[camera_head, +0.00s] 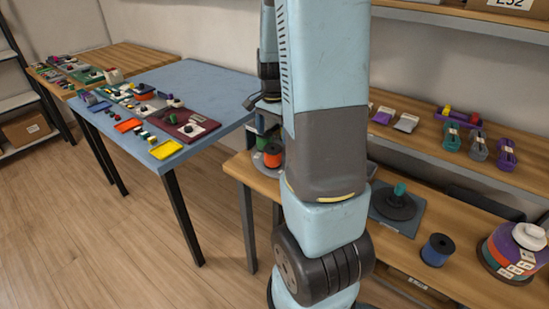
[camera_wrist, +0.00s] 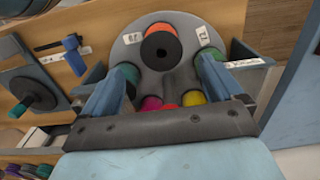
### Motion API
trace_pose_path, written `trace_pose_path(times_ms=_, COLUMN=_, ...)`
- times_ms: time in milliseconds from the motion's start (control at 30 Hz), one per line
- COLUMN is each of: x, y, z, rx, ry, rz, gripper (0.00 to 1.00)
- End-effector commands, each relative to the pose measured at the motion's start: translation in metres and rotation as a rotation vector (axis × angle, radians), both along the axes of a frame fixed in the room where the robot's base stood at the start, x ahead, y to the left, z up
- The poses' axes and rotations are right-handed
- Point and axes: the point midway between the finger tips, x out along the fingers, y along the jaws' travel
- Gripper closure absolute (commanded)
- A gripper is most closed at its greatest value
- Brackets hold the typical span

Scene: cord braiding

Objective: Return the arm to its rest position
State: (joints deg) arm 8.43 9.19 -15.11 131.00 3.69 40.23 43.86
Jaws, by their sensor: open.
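My arm (camera_head: 325,150) stands upright through the middle of the head view. In that view its gripper is mostly hidden behind the arm links. In the wrist view my gripper (camera_wrist: 163,82) has its two fingers spread apart, with nothing seen held between them. Beyond and below the fingers is a round grey plate (camera_wrist: 190,72) with several coloured spools. An orange spool with a dark centre (camera_wrist: 160,44) sits at its far side; green, pink and yellow ones show nearer. The orange spool also shows in the head view (camera_head: 272,155), just left of my arm. I cannot tell the gripper's height above the plate.
A shelf (camera_head: 420,144) with cord bundles runs behind. A blue-grey table (camera_head: 205,85) stands left. The floor (camera_head: 90,235) is clear.

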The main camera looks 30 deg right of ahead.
Motion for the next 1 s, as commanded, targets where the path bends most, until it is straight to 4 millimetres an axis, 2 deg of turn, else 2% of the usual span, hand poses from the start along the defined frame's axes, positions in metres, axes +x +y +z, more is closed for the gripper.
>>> trace_pose_path(times_ms=400, x=0.000, y=0.000, z=0.000, rx=0.000, ry=-0.001, rz=0.000, gripper=0.06)
trace_pose_path(times_ms=533, x=-0.001, y=0.005, z=0.008, rx=0.000, ry=-0.016, rz=0.028, gripper=0.06)
trace_pose_path(times_ms=767, x=-0.013, y=0.036, z=0.054, rx=-0.004, ry=-0.094, rz=0.208, gripper=0.06)
trace_pose_path(times_ms=1000, x=-0.038, y=0.073, z=0.104, rx=-0.031, ry=-0.187, rz=0.440, gripper=0.06)
